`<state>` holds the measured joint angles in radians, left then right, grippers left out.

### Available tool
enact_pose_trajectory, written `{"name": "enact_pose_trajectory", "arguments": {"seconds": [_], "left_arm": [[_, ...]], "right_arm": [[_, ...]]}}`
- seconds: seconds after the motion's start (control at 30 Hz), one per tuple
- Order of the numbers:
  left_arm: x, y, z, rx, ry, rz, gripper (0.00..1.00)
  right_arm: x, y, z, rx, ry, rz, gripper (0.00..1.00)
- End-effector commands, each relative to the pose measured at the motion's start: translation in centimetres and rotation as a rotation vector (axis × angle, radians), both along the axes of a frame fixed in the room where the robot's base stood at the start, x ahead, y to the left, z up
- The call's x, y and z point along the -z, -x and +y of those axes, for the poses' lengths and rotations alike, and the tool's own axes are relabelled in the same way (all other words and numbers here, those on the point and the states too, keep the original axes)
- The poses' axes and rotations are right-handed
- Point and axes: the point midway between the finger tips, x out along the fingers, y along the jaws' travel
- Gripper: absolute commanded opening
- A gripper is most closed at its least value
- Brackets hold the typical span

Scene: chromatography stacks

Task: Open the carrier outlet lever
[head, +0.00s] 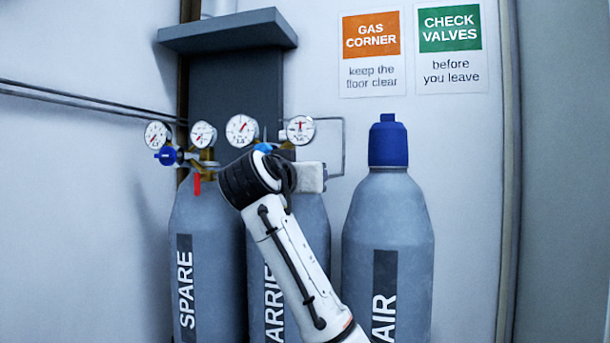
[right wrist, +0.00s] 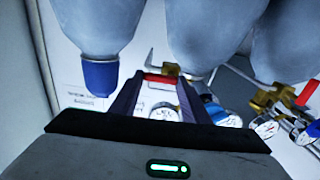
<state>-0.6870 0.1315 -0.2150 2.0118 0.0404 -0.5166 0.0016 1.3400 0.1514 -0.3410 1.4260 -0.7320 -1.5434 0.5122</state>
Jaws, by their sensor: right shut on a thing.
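The carrier cylinder (head: 262,240) stands in the middle, partly behind my right arm. Its regulator has two round gauges (head: 242,130) and a blue knob (head: 263,147). In the head view my wrist covers its outlet lever. In the right wrist view, which is upside down, a red lever (right wrist: 161,79) lies across between the fingertips of my right gripper (right wrist: 158,84). The gripper is shut on this lever. A gauge (right wrist: 163,112) shows between the fingers. My left gripper is in neither view.
The SPARE cylinder (head: 205,250) stands at the left, with its own gauges, blue knob (head: 168,156) and red lever (head: 197,184) pointing down. The AIR cylinder (head: 388,225) with a blue cap (head: 388,142) stands at the right. A shelf (head: 228,31) juts out above the gauges.

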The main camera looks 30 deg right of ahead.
Motion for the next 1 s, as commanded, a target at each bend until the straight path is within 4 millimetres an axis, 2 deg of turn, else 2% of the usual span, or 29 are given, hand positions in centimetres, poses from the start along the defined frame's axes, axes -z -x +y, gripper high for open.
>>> {"name": "enact_pose_trajectory", "arguments": {"seconds": [0.03,0.07,0.17,0.47,0.57,1.0], "left_arm": [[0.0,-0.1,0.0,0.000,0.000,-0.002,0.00],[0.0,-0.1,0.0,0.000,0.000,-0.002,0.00],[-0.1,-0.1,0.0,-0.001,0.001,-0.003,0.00],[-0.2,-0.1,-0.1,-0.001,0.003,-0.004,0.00],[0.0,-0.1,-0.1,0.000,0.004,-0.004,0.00],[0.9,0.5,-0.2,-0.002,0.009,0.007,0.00]], "right_arm": [[0.1,0.0,0.0,0.002,0.002,0.005,0.20],[0.1,0.0,0.0,0.002,0.002,0.005,0.44],[0.1,0.0,0.0,0.001,0.002,0.004,0.61],[0.0,0.0,0.1,0.000,0.001,0.001,0.61],[0.1,0.4,0.7,-0.002,0.001,-0.001,0.61],[0.1,5.5,6.7,-0.003,0.001,0.000,0.61]]}}
